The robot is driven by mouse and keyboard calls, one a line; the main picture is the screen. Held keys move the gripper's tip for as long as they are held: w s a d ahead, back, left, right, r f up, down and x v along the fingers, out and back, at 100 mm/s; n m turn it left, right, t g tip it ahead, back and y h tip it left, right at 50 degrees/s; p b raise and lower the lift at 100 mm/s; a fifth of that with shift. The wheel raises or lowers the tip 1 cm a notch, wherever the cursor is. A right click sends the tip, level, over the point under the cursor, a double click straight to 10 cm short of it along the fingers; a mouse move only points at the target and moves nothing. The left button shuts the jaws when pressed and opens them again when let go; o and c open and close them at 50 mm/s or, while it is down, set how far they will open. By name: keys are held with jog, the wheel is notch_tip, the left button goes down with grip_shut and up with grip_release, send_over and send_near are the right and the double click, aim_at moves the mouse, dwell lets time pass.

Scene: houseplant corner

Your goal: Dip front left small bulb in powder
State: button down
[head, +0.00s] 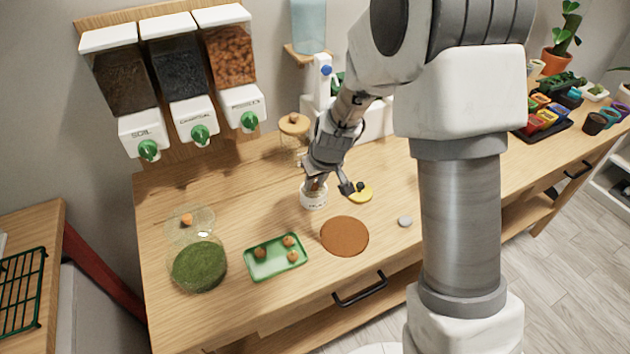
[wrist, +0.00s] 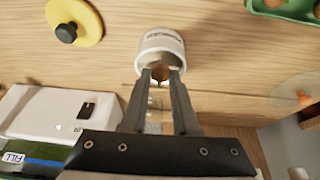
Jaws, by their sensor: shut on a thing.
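My gripper (wrist: 160,82) is shut on a small brown bulb (wrist: 160,73), which sits between the fingertips in the wrist view. The bulb is at the open mouth of a white powder jar (wrist: 161,42); I cannot tell how deep it reaches or whether it touches powder. In the head view my gripper (head: 317,183) points down at the same jar (head: 314,200), and the bulb is mostly hidden. The green tray (head: 254,272) holds three brown bulbs, with its front left spot empty. The jar's yellow lid (head: 364,195) with a black knob lies to the right.
A brown round mat (head: 344,237) and a grey disc (head: 405,221) lie in front. A cork-topped glass jar (head: 293,125) stands behind. Dispensers (head: 180,70) hang on the wall.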

aim_at(315, 186)
jog(key=shift+f+b, duration=0.55)
jog(key=shift+b, duration=0.1)
dwell(1.5)
jog(key=shift+r, duration=0.1)
jog(key=shift+r+p, duration=2.4)
jog(key=shift+r, duration=1.1)
